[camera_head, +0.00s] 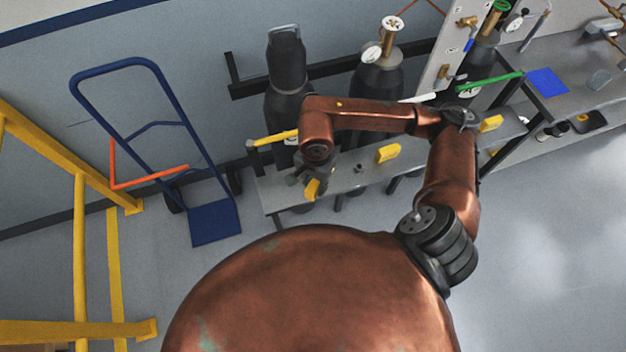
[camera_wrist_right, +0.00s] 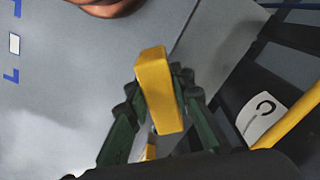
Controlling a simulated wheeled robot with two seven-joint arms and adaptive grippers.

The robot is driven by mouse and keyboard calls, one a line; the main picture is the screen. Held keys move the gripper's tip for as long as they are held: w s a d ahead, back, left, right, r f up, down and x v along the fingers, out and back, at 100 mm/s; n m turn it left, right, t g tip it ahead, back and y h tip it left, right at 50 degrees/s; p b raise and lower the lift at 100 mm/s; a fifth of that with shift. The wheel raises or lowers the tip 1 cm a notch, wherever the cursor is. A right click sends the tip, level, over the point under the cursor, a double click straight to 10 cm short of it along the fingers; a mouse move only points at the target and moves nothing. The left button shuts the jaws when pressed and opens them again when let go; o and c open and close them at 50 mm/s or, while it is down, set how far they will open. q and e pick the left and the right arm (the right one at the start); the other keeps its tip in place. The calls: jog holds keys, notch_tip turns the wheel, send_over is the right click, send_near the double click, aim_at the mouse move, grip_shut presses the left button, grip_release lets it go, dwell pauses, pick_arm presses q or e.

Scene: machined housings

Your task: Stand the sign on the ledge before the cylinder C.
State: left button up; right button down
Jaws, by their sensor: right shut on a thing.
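My right gripper (camera_head: 314,183) is shut on a yellow sign (camera_head: 312,189) near the left end of the ledge. The sign also shows, tilted, between the dark fingers in the right wrist view (camera_wrist_right: 159,90). The grey ledge (camera_head: 345,180) runs before the row of dark cylinders. The leftmost cylinder (camera_head: 285,103) has a white label, partly hidden; the wrist view shows a label with a C (camera_wrist_right: 262,118) beside a yellow bar. I cannot tell whether the sign touches the ledge. My left gripper is out of view.
Two more yellow signs stand on the ledge, one in the middle (camera_head: 388,153) and one farther right (camera_head: 490,123). A yellow bar (camera_head: 276,138) crosses the leftmost cylinder. A blue hand truck (camera_head: 214,222) and yellow railing (camera_head: 80,250) are at left.

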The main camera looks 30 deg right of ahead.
jog(key=s+f+m, duration=0.1)
jog(key=s+m, duration=0.3)
jog(key=m, duration=0.3)
jog(key=shift+m, duration=0.6)
jog(key=w+d+f, duration=0.1)
jog(key=w+f, duration=0.2)
jog(key=w, duration=0.1)
jog(key=w+d+f+p, duration=0.1)
jog(key=w+f, duration=0.2)
jog(key=w, duration=0.1)
jog(key=w+d+f, duration=0.2)
jog(key=w+f, duration=0.1)
jog(key=w, duration=0.1)
jog(key=shift+w+d+f, duration=0.1)
jog(key=shift+w+f, duration=0.05)
jog(key=shift+f, duration=0.1)
jog(key=shift+w+f, duration=0.25)
jog(key=shift+f, duration=0.1)
notch_tip(320, 180, down, 3)
jog(key=shift+f+p, duration=0.1)
jog(key=shift+p, duration=0.25)
jog(key=shift+w+d+f, duration=0.1)
jog(key=shift+f, duration=0.1)
jog(key=c, duration=1.7)
grip_release()
